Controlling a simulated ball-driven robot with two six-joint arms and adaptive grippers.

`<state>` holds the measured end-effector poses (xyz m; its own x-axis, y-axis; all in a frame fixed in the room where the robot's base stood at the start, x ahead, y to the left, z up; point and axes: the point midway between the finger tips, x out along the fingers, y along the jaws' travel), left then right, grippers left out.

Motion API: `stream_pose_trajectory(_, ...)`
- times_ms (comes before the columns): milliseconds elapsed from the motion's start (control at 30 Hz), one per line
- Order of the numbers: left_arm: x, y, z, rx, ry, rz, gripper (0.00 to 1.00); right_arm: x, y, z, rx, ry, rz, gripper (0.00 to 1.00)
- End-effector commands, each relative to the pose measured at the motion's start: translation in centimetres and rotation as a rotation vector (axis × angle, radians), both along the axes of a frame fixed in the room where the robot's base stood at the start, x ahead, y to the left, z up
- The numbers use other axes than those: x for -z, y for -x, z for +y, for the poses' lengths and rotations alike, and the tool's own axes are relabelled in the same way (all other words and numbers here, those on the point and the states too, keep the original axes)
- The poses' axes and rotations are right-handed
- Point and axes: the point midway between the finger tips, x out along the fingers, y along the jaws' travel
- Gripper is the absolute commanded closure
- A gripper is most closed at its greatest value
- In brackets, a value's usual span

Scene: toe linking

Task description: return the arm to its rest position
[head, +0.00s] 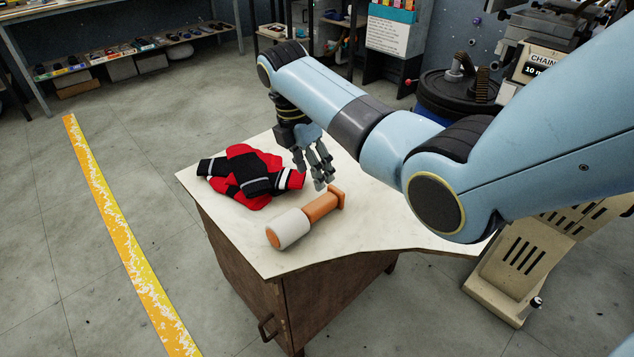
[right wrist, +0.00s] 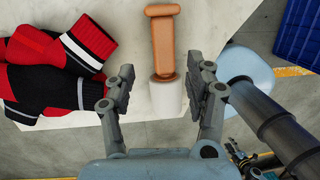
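My right gripper (head: 319,174) hangs from the blue right arm above the cabinet's white top, with its fingers pointing down. In the right wrist view its two fingers (right wrist: 166,88) are spread apart with nothing held between them. A wooden tool with a white end (head: 291,228) lies on the top just in front of the gripper. In the right wrist view the tool's brown handle (right wrist: 162,45) lies beyond the fingertips, and its white end shows between them. My left gripper is not in view.
Red and black socks (head: 250,174) lie piled on the cabinet top (head: 292,263), left of the gripper. A beige machine (head: 547,245) stands at the right, beside a dark drum (head: 455,92). A yellow floor stripe (head: 125,231) runs at the left, with open floor around it.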

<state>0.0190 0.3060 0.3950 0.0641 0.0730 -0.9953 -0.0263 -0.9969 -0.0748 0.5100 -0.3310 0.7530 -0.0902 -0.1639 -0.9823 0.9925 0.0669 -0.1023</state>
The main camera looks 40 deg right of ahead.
Motion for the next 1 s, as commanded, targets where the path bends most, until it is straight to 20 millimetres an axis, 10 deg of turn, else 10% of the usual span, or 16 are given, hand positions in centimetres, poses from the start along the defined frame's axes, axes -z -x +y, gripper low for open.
stream_pose_trajectory(767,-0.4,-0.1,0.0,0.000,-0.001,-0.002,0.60,-1.5,0.0,0.3,0.007,0.002,-0.003,0.46)
stream_pose_trajectory(1000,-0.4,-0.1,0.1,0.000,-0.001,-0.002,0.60,1.4,6.7,1.1,0.349,0.018,-0.142,0.46)
